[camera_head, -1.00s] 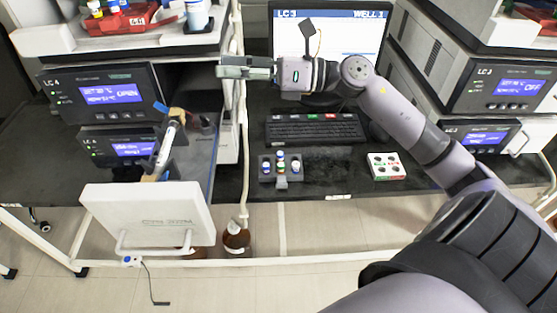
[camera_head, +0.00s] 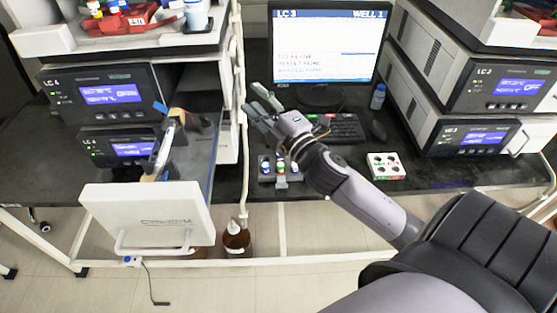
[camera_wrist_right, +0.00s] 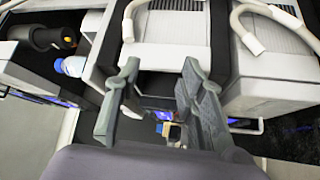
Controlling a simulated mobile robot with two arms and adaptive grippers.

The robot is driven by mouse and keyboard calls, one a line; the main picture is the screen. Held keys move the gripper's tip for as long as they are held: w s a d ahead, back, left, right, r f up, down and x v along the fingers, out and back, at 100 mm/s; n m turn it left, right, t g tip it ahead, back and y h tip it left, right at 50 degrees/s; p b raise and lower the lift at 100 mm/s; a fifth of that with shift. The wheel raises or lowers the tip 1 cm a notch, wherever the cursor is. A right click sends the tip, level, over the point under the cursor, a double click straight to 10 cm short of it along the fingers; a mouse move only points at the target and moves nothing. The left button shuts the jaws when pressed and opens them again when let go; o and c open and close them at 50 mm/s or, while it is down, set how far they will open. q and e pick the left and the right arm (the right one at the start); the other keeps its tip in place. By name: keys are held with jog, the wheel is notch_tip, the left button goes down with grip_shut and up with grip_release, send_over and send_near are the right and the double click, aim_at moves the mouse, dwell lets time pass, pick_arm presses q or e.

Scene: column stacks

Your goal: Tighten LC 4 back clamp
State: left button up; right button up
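The LC 4 stack (camera_head: 100,93) stands on the left, with a blue screen on each of two dark units. Its white front panel (camera_head: 150,215) is swung out toward me. A slim silver column (camera_head: 165,150) runs back from behind the panel. A blue piece (camera_head: 160,108) and a tan piece (camera_head: 179,114) sit at its back end; I cannot tell which is the back clamp. My right gripper (camera_head: 257,100) is right of the column, apart from it, fingers spread and empty. Its open fingers also show in the right wrist view (camera_wrist_right: 160,68). My left gripper is not in view.
A white post and tubing (camera_head: 243,150) stand between my right gripper and LC 4. A vial rack (camera_head: 281,170) lies below the gripper. A keyboard (camera_head: 345,128), monitor (camera_head: 325,45) and white block (camera_head: 384,166) are to the right. A brown bottle (camera_head: 236,238) stands below the bench edge.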

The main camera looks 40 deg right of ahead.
jog(key=s+f+m+g+h, duration=0.1)
jog(key=s+f+m+g, duration=0.2)
jog(key=f, duration=0.5)
jog(key=s+f+m+g+h, duration=0.2)
jog(key=s+f+m+g, duration=0.2)
jog(key=f, duration=0.4)
jog(key=shift+s+a+f+m+g, duration=0.3)
jog(key=shift+s+m, duration=0.25)
jog(key=shift+m, duration=0.55)
